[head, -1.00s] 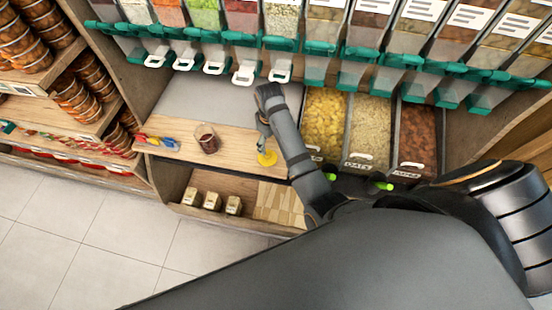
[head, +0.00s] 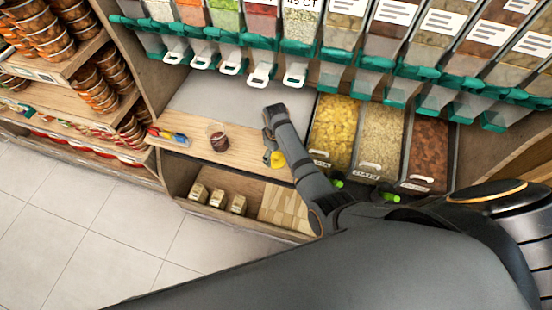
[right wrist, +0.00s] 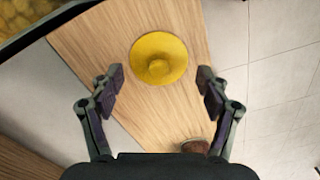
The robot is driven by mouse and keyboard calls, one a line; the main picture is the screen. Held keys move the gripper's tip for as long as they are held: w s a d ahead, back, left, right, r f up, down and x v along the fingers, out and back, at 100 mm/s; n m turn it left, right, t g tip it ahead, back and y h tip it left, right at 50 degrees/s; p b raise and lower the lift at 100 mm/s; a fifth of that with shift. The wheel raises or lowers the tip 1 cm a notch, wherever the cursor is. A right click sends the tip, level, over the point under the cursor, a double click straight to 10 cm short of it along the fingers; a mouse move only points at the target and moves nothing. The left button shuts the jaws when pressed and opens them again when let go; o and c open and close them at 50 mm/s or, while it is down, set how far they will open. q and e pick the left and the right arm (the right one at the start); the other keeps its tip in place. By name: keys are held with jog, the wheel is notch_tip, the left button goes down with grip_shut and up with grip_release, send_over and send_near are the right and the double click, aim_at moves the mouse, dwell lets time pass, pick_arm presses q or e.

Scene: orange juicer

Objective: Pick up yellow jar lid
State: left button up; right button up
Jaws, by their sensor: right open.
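The yellow jar lid (head: 278,159) lies flat on the wooden counter, partly hidden by my right arm in the head view. In the right wrist view the round lid (right wrist: 159,47) shows whole, with its knob facing the camera. My right gripper (right wrist: 160,78) is open and empty. Its two fingers are to the left and right of the knob, apart from the lid, with the lid mostly ahead of the fingertips. In the head view my right gripper (head: 270,148) is close by the lid, its fingers mostly hidden. My left gripper is not in view.
A glass jar with dark red contents (head: 217,138) stands on the counter left of the lid. Blue, red and yellow small items (head: 168,136) lie farther left. Bins of dry food (head: 381,140) are to the right, with dispensers above. Small boxes (head: 217,198) stand on the shelf below.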

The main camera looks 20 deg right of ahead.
jog(key=shift+d+f, duration=0.1)
jog(key=shift+f, duration=0.8)
jog(key=c, duration=1.3)
jog(key=shift+s, duration=0.2)
grip_shut()
